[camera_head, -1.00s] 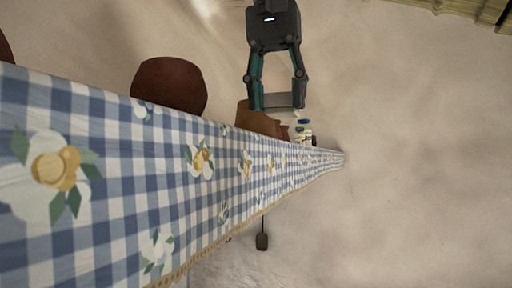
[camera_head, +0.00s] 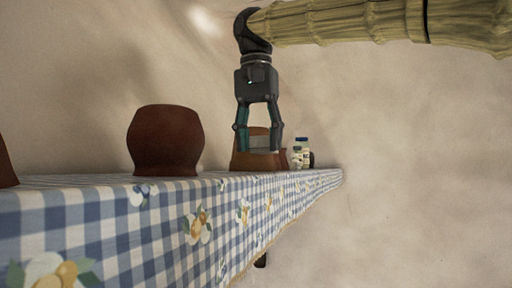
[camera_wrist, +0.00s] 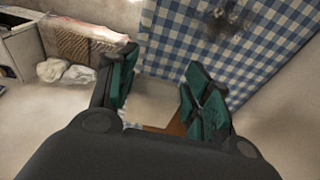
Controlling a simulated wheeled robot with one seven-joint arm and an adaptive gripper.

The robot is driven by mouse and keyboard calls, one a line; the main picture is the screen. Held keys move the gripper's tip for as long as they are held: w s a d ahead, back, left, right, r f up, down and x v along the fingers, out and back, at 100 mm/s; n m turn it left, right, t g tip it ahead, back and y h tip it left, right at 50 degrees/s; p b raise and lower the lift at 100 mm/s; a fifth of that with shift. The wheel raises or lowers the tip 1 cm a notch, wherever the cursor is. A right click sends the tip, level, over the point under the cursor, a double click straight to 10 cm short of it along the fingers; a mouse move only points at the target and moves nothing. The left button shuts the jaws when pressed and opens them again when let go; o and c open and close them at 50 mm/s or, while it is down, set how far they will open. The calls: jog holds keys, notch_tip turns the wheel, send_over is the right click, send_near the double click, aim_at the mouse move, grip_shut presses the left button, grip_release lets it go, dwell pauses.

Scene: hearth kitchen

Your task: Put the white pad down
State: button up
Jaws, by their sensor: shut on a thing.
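In the wrist view the pad (camera_wrist: 163,100) lies between the two dark green fingers of my gripper (camera_wrist: 155,92). The gripper hangs down near the far part of a table with a blue and white checked cloth (camera_head: 130,212). The pad appears close above the cloth's level; I cannot tell whether it touches anything.
A brown rounded pot (camera_head: 165,140) stands on the cloth left of the gripper. A tan-brown object (camera_head: 240,160) shows behind the fingers. Small white jars, one with a blue lid (camera_head: 302,150), stand just right of them. Wall space at right is clear.

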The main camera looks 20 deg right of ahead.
aim_at(256, 148)
jog(key=shift+w+d+f+p, duration=0.15)
jog(key=shift+w+p, duration=0.2)
jog(key=shift+w, duration=0.35)
jog(key=shift+w+d+r+p, duration=0.1)
jog(key=shift+w+p, duration=0.2)
jog(key=shift+w, duration=0.35)
jog(key=shift+w+p, duration=0.45)
jog(key=shift+w, duration=0.25)
jog(key=shift+f+p, duration=0.35)
jog(key=shift+f, duration=0.45)
jog(key=shift+s+d+f+p, duration=0.1)
jog(key=shift+f+p, duration=0.4)
jog(key=shift+f, duration=0.6)
jog(key=shift+f, duration=0.1)
jog(key=o, duration=1)
jog(key=shift+c, duration=0.2)
jog(key=r+b, duration=0.1)
jog(key=r, duration=0.3)
jog(key=s+r, duration=0.1)
jog(key=r, duration=0.3)
jog(key=a+r+b, duration=0.1)
jog(key=r, duration=0.3)
jog(key=shift+s+a+b, duration=0.1)
jog(key=shift+s+b, duration=0.1)
jog(key=shift+b, duration=0.15)
